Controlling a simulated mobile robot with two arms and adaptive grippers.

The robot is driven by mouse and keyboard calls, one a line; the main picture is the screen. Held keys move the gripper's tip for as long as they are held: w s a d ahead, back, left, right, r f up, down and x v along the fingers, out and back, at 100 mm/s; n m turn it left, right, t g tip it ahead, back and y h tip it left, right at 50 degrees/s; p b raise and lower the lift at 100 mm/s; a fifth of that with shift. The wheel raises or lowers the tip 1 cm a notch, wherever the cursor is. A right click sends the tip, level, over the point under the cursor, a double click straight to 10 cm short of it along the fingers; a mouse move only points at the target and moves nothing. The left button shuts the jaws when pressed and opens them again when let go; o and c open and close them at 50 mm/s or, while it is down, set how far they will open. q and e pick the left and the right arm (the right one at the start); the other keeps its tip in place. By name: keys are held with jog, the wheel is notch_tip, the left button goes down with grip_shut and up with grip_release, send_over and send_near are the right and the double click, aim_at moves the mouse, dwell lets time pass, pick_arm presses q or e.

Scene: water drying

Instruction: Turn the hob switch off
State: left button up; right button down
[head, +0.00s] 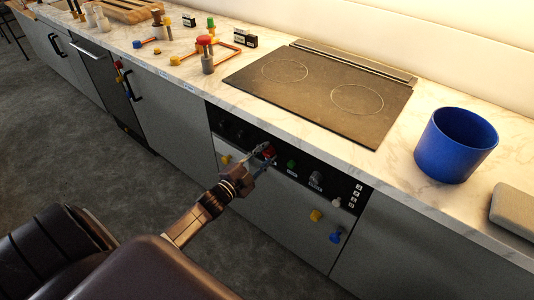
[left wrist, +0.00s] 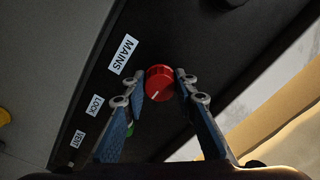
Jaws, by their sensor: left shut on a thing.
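The red knob (left wrist: 159,85) sits on the black control panel next to a label reading MAINS (left wrist: 122,55). A white mark shows on its face, toward the lower left. My left gripper (left wrist: 158,87) is shut on the red knob, one fingertip on each side. In the head view the left gripper (head: 264,157) is at the panel, with the red knob (head: 268,151) partly hidden at its fingertips. The hob (head: 320,92), a dark plate with two rings, lies in the counter above. My right gripper is not in view.
A green knob (head: 291,164) and a grey knob (head: 315,178) are right of the red one. A blue pot (head: 455,145) stands right of the hob. Yellow and blue pieces stick out below the panel.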

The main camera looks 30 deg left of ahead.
pick_arm(q)
jog(key=shift+f, duration=0.1)
jog(key=o, duration=1.2)
jog(key=shift+c, duration=0.2)
jog(key=s, duration=1.2)
jog(key=shift+a, duration=0.45)
jog(key=s+d+f+n+g+y, duration=0.15)
jog(key=s+f+n+g, duration=0.35)
jog(key=f, duration=1)
jog(key=s+d+f+n+g+y, duration=0.1)
jog(key=s+d+f+g, duration=0.15)
jog(key=s+f, duration=0.85)
jog(key=s+d+f+n+g, duration=0.1)
jog(key=s+d+f+g, duration=0.2)
jog(key=s+f, duration=0.3)
jog(key=s+d+f+n+g+h, duration=0.1)
jog(key=s+d+f+g, duration=0.2)
jog(key=s+f, duration=0.4)
jog(key=s+d+f+g, duration=0.3)
jog(key=s+d+f, duration=0.2)
jog(key=s, duration=0.6)
notch_tip(320, 180, down, 2)
jog(key=shift+s+f+n, duration=0.25)
jog(key=shift+n, duration=0.15)
